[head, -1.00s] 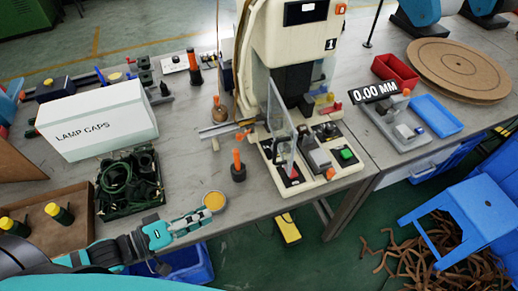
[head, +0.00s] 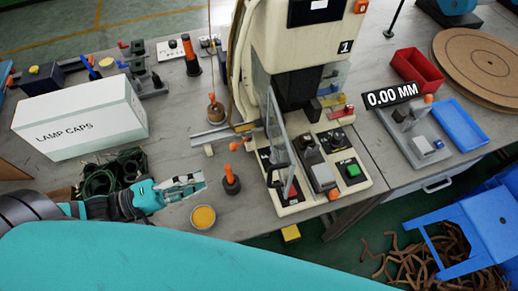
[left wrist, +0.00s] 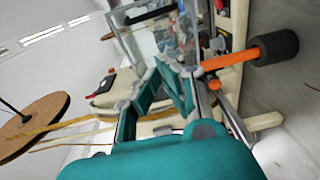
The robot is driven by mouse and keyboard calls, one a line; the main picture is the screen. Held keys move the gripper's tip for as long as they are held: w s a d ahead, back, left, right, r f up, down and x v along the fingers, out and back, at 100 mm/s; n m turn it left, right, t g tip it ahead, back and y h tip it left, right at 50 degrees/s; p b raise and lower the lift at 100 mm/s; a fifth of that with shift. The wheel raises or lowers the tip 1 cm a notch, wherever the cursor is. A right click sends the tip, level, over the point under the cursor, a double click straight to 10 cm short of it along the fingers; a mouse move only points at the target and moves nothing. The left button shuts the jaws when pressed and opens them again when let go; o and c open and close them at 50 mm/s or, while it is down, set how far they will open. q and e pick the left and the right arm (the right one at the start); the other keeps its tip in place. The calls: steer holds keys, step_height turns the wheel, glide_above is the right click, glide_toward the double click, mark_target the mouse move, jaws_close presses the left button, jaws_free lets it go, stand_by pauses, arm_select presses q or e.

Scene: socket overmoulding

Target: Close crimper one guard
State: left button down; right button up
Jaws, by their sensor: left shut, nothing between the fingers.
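Crimper one (head: 300,60) is the cream machine marked 1 at the middle of the bench. Its clear guard (head: 277,130) is a hinged panel with a dark handle (head: 279,176), standing swung out toward me at the left of the base. The guard also shows at the top of the left wrist view (left wrist: 165,38). My left gripper (head: 203,181) is shut and empty, over the bench left of the guard and apart from it. Its teal fingers show in the left wrist view (left wrist: 172,88). My right gripper is not in view.
An orange-handled tool in a dark round base (head: 231,182) stands between my left gripper and the crimper. A yellow-filled dish (head: 203,217) lies nearer me. A lamp caps box (head: 80,118) stands at left. A gauge (head: 415,135) stands at right.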

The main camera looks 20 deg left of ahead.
arm_select(q)
steer(key=w+d+p, duration=0.1)
steer(key=w+d, duration=0.4)
steer(key=d, duration=0.6)
steer(key=shift+w+d, duration=0.2)
steer(key=shift+d, duration=0.2)
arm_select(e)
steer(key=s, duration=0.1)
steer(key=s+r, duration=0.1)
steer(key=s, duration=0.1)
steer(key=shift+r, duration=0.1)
arm_select(q)
steer(key=shift+d, duration=0.1)
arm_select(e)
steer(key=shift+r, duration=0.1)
